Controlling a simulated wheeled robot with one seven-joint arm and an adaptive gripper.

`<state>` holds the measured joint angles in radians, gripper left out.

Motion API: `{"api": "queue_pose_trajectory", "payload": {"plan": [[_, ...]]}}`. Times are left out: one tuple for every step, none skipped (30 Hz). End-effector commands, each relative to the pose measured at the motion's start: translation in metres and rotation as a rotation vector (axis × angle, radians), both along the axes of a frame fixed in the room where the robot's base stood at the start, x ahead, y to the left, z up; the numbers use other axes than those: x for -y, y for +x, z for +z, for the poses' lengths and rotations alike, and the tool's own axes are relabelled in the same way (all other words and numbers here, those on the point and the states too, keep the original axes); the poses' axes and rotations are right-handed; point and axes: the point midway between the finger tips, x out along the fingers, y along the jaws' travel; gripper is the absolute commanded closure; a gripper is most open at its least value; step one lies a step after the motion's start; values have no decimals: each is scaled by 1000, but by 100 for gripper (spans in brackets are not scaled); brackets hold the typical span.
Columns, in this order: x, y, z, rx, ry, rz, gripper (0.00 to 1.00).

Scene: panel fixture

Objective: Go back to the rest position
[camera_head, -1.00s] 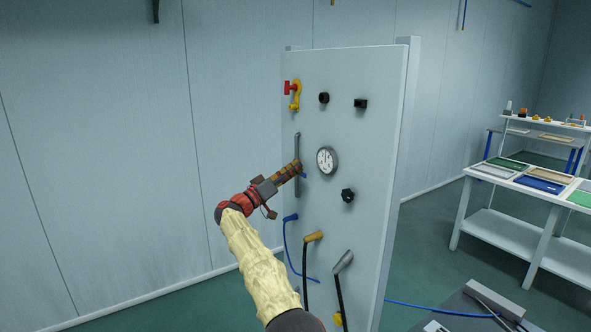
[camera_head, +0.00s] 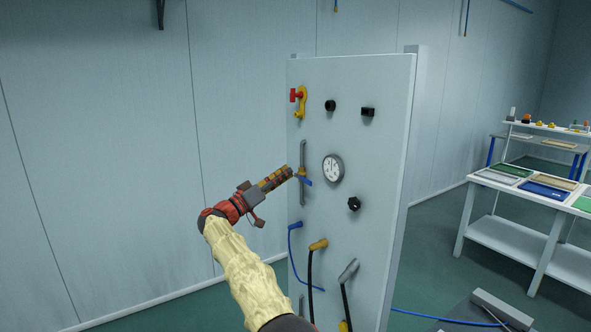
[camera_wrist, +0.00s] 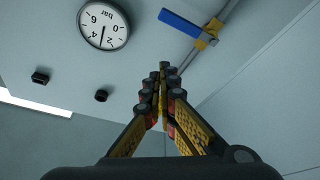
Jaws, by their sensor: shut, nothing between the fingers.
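My gripper (camera_head: 291,171) is shut and empty in front of the white panel (camera_head: 381,150). In the wrist view its fingertips (camera_wrist: 166,68) meet with nothing between them. A grey pipe (camera_head: 303,150) runs up the panel's left side and carries a valve with a blue handle (camera_head: 305,182). In the wrist view the blue handle (camera_wrist: 180,24) sticks out sideways from the pipe, just beyond the fingertips. The gripper looks apart from it. A round pressure gauge (camera_head: 333,168) is right of the pipe; its dial (camera_wrist: 103,24) also shows in the wrist view.
Above are a red-handled yellow valve (camera_head: 299,101) and two black knobs. A black knob (camera_head: 354,204) sits below the gauge. Hoses with blue, yellow (camera_head: 318,244) and grey ends hang lower. A white table (camera_head: 510,230) stands right. Space left of the panel looks clear.

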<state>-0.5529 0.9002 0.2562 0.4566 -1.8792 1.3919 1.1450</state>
Motion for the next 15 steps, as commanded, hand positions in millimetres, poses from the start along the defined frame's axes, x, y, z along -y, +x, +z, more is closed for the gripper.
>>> {"api": "queue_pose_trajectory", "payload": {"plan": [[-8, -4, -2, -3, -2, 1, 100], [-11, -7, -4, -3, -2, 1, 100], [-16, -9, -6, -3, -2, 1, 100], [-18, -11, -8, -2, -2, 2, 100], [-21, -13, -9, -2, -1, 1, 100], [-23, -15, -10, -1, 0, 1, 100], [-25, -16, -10, -1, 0, 1, 100], [-26, -16, -11, -2, -1, 0, 100], [-27, -17, -12, -6, -5, -1, 100], [-27, -18, -12, -12, -11, -4, 100], [-28, -18, -13, -24, -21, -8, 100], [-30, -17, -13, -47, -43, -11, 100], [-31, -15, -16, -74, -58, -12, 100], [-31, -12, -22, -116, -67, -11, 100], [-33, -6, -41, -193, -79, -7, 100]]}}
